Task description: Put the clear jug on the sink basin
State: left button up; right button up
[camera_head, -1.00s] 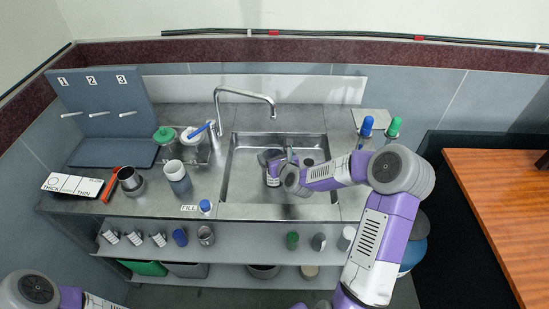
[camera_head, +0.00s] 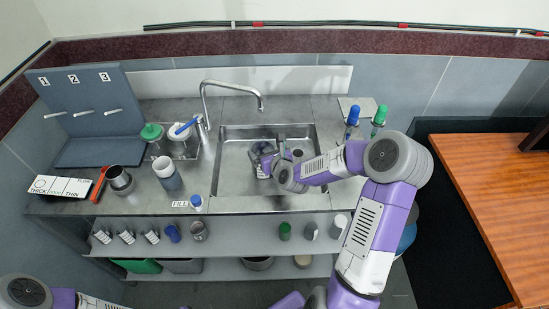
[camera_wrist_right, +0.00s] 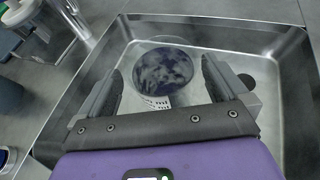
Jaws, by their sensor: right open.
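The clear jug (camera_wrist_right: 163,72) stands upright in the sink basin (camera_wrist_right: 135,30), with dark contents and a printed label on its near side. It also shows small in the head view (camera_head: 262,170), partly hidden by my gripper. My right gripper (camera_wrist_right: 162,80) is open, with one finger on each side of the jug; gaps show between the fingers and its wall. The basin also shows in the head view (camera_head: 232,188), below the tap. Only a piece of my left arm shows at the bottom left of the head view; its gripper is out of view.
The tap (camera_head: 232,84) arches over the basin's back edge. Left of the basin stand a white-rimmed cup (camera_head: 167,174), a metal cup (camera_head: 119,179) and a green-lidded jar (camera_head: 152,133). Blue-topped (camera_head: 354,114) and green-topped (camera_head: 379,118) bottles stand right. The basin floor around the jug is clear.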

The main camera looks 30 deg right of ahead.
jog(key=p+v, duration=0.1)
jog(key=v, duration=0.8)
jog(key=shift+p, duration=0.35)
